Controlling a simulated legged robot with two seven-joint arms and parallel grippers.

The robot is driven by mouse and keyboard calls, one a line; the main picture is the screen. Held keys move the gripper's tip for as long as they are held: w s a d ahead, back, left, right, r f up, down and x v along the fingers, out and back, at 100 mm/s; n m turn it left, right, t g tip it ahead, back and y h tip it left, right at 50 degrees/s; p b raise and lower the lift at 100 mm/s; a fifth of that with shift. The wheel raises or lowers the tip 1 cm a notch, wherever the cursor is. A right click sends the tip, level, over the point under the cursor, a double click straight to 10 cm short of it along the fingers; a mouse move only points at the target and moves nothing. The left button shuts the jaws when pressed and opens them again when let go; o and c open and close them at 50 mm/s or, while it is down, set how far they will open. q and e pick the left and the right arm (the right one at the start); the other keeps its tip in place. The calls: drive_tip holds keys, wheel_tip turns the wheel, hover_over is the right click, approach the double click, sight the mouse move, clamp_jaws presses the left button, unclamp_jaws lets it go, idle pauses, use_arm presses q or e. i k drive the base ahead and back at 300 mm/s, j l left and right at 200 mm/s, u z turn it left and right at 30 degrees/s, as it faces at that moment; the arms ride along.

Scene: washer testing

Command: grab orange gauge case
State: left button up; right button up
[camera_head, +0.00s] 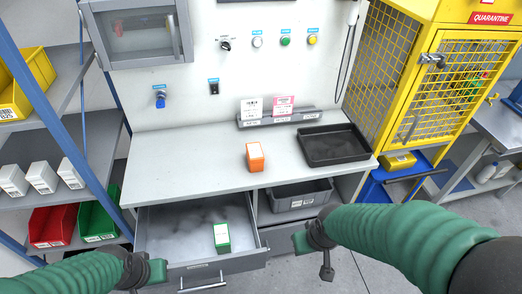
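The orange gauge case (254,160), a small upright box with a pale top, stands on the grey workbench top (180,160) near its front middle. Nothing touches it. My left gripper (154,272) is low at the left, in front of the open drawer and well short of the case. My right gripper (325,262) is low at the right, in front of the bench and also apart from the case. Both grippers are small and dark here, so their finger openings are unclear. I see nothing held in either.
An open drawer (170,236) holding a green box (222,238) juts out below the bench. A black tray (334,146) lies right of the case, and a label rack (280,118) stands behind it. Shelves stand left; a yellow quarantine cage (440,85) stands right.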

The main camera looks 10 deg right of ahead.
sight(256, 158)
drive_tip(key=i+l+u, duration=0.15)
drive_tip(key=l+u, duration=0.2)
drive_tip(key=l, duration=0.2)
drive_tip(key=l+u, duration=0.35)
drive_tip(key=l, duration=0.2)
drive_tip(key=l+u, duration=0.4)
drive_tip(key=l, duration=0.25)
drive_tip(key=i, duration=0.05)
